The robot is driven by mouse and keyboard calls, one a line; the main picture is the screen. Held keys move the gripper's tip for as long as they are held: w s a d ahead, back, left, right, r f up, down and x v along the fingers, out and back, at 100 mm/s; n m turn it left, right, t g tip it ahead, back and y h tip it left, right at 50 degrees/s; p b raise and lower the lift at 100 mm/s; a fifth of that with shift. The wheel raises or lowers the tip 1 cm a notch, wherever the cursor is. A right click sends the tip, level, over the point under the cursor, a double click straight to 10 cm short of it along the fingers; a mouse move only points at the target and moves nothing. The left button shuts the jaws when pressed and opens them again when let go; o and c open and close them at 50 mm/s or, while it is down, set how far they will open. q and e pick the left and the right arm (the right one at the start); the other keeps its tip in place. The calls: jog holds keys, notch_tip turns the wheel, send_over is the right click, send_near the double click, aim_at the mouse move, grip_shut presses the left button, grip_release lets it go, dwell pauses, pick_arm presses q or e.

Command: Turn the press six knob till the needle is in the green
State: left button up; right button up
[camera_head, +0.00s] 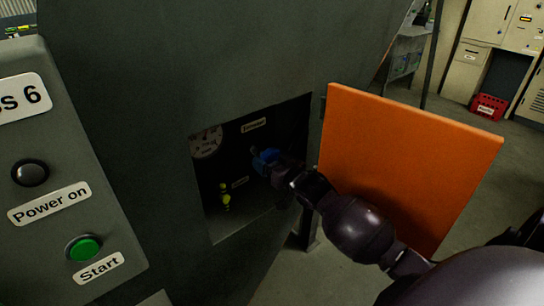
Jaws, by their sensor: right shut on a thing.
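The press (190,60) fills the left and middle of the head view, with a panel at far left whose label ends in "s 6" (22,97). A dark recess in its front stands open. Inside, a round white gauge (206,142) sits at the upper left, partly cut off by the opening's edge; its needle and any green zone are too small to read. A blue knob (264,160) sits at the recess's right. My right gripper (280,170) reaches in from the right and is shut on the blue knob, covering part of it. My left gripper is not in view.
An orange door (405,150) stands open right of the recess, behind my right arm. A yellow-green fitting (225,197) is low in the recess. The panel has a black button (30,173) and a green Start button (83,248). A red crate (488,107) stands far off.

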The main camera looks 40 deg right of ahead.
jog(key=shift+r+m+p, duration=0.25)
jog(key=shift+m+p, duration=0.15)
jog(key=shift+m, duration=0.1)
jog(key=shift+a+f+m+p, duration=0.1)
jog(key=shift+m+p, duration=0.8)
jog(key=shift+m, duration=0.2)
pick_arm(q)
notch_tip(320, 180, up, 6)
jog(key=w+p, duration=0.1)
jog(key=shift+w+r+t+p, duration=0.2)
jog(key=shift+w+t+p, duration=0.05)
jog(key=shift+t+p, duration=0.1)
pick_arm(e)
jog(key=shift+f+m, duration=0.15)
jog(key=shift+m, duration=1.35)
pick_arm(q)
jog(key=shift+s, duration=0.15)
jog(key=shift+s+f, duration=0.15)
pick_arm(e)
jog(key=o, duration=0.9)
jog(key=shift+s, duration=0.1)
